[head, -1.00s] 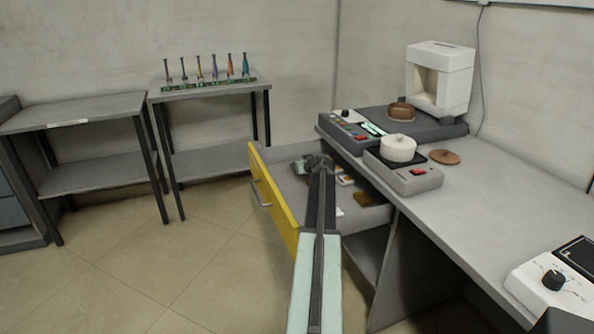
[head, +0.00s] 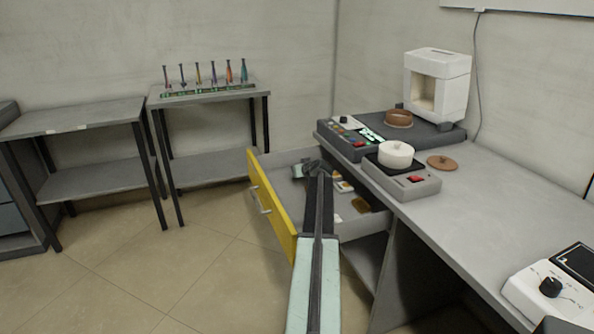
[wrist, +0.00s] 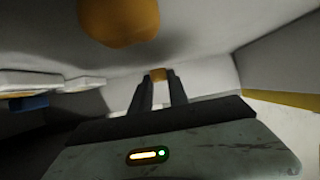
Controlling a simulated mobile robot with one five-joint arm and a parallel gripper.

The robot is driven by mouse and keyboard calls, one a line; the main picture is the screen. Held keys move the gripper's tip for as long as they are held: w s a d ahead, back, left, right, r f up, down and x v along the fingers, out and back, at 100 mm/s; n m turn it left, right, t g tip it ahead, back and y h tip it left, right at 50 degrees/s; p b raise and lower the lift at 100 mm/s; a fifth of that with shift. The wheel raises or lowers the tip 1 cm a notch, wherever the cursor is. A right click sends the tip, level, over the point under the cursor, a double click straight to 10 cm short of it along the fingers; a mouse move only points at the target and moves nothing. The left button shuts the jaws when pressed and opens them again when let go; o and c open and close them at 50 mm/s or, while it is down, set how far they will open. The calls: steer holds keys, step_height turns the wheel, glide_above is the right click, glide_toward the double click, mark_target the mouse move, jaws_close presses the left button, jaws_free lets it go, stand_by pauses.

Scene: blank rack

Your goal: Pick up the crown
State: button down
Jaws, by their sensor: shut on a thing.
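My gripper (wrist: 158,90) is shut on a small gold-orange piece, which I take to be the crown (wrist: 160,74). The piece shows between the fingertips in the wrist view; most of it is hidden by the fingers. In the head view my gripper (head: 312,167) is over or inside the open drawer with the yellow front (head: 270,205). The arm hides part of the drawer, and the held piece cannot be made out there.
A larger orange-brown thing (wrist: 120,20) and pale blocks (wrist: 45,80) lie near my gripper in the drawer. Drawer walls stand close around it. The desk (head: 480,210) to the right carries devices and a white round pot (head: 396,153). Floor at left is clear.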

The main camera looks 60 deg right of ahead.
step_height(320, 180, up, 9)
steer(key=p, duration=0.7)
steer(key=shift+p, duration=0.4)
